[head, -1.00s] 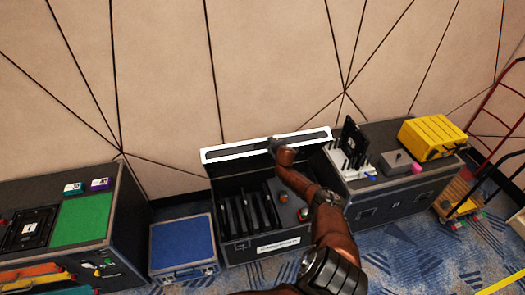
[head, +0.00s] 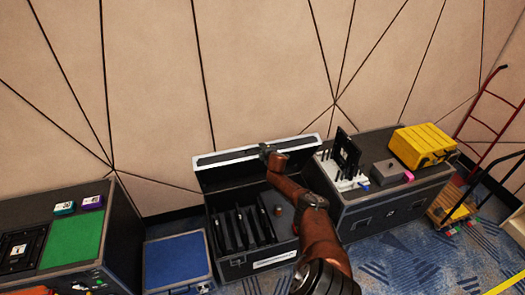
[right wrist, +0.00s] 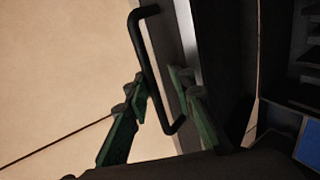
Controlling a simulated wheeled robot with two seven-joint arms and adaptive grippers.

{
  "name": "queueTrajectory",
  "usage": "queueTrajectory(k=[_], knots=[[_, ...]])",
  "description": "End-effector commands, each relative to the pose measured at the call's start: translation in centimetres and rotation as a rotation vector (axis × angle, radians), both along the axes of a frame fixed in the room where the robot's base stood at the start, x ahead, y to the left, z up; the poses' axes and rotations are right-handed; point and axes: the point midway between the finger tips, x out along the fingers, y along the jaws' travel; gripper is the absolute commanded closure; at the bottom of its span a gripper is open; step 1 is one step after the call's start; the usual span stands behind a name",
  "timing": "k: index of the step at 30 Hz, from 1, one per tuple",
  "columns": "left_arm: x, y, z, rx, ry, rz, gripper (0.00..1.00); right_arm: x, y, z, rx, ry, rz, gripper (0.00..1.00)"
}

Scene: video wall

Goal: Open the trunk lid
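The black trunk (head: 229,268) stands against the wall, with a white label on its front. Its trunk lid (head: 217,176) is raised at the back, with a light metal rim along the top, and the inside is visible. Several dark upright panels (head: 240,228) sit in it. My right gripper (head: 272,157) is at the lid's top edge. In the right wrist view, a black bar handle (right wrist: 152,82) passes between the fingers of my right gripper (right wrist: 157,84). The fingers are apart, with visible gaps beside the handle. My left gripper is not in view.
A blue case (head: 177,261) stands left of the trunk, beside a dark case with a green top (head: 75,240). At right, another black case (head: 372,221) carries a yellow box (head: 422,145) and small devices. A red hand truck (head: 486,122) stands at far right.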

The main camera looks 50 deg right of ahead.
Motion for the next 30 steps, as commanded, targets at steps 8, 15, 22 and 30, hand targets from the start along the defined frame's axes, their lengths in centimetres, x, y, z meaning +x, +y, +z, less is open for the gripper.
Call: queueTrajectory(k=[8, 15, 22, 30], knots=[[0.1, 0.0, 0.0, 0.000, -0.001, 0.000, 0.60, -0.1, 0.2, -0.3, 0.003, 0.002, 0.002, 0.74], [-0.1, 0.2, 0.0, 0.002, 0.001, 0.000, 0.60, -0.5, 0.3, -0.3, 0.004, 0.004, 0.002, 0.74], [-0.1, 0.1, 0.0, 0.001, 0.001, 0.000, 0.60, -1.9, 1.2, 0.5, 0.003, 0.004, 0.001, 0.74], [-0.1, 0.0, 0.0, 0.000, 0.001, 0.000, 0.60, -4.1, 2.9, 2.2, 0.001, 0.003, 0.003, 0.74]])
